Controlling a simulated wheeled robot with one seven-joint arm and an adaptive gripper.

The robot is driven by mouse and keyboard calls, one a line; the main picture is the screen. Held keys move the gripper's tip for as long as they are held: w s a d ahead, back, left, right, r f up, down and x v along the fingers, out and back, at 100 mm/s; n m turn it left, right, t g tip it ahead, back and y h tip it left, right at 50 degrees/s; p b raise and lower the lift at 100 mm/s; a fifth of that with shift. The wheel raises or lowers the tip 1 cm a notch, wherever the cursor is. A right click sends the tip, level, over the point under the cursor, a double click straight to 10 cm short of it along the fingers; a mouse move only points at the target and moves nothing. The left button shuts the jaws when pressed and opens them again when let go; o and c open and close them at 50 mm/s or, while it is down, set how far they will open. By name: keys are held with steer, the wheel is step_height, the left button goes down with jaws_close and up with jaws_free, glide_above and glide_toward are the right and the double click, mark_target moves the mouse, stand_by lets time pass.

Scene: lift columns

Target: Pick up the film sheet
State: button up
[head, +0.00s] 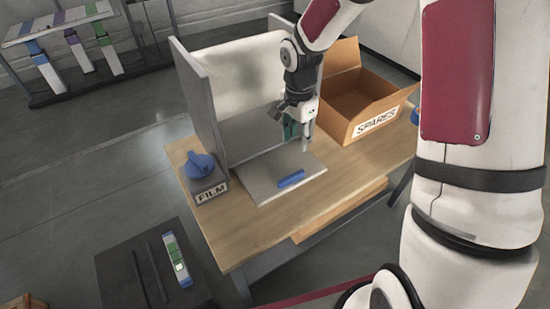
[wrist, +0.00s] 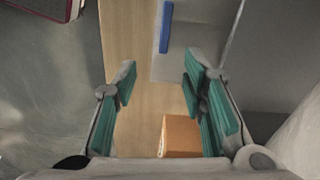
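A crumpled blue piece (head: 200,165), which looks like the film sheet, sits on a dark grey block labelled FILM (head: 207,193) at the left edge of the wooden table. My gripper (head: 298,138) is well to the right of it, above the grey panel near the open cardboard box. In the wrist view my gripper (wrist: 159,78) has its teal-padded fingers spread apart with nothing held between them. The film does not show in the wrist view.
A grey-walled enclosure (head: 197,95) stands behind the FILM block. A blue bar (head: 291,179) lies on the grey panel (head: 265,185); the bar also shows in the wrist view (wrist: 166,27). A SPARES box (head: 370,95) stands at right. The wooden tabletop (head: 245,232) is clear in front.

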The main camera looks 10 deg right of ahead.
step_height(320, 180, down, 4)
steer(key=m, duration=0.1)
glide_above(291, 176)
steer(key=f, duration=0.5)
steer(key=f+b, duration=0.1)
steer(key=f, duration=0.2)
steer(key=shift+s+a, duration=0.1)
steer(key=shift+s, duration=0.25)
steer(key=shift+w+f, duration=0.15)
steer(key=shift+f, duration=1.35)
steer(key=shift+w+f, duration=0.15)
steer(key=shift+f, duration=1.3)
jaws_close()
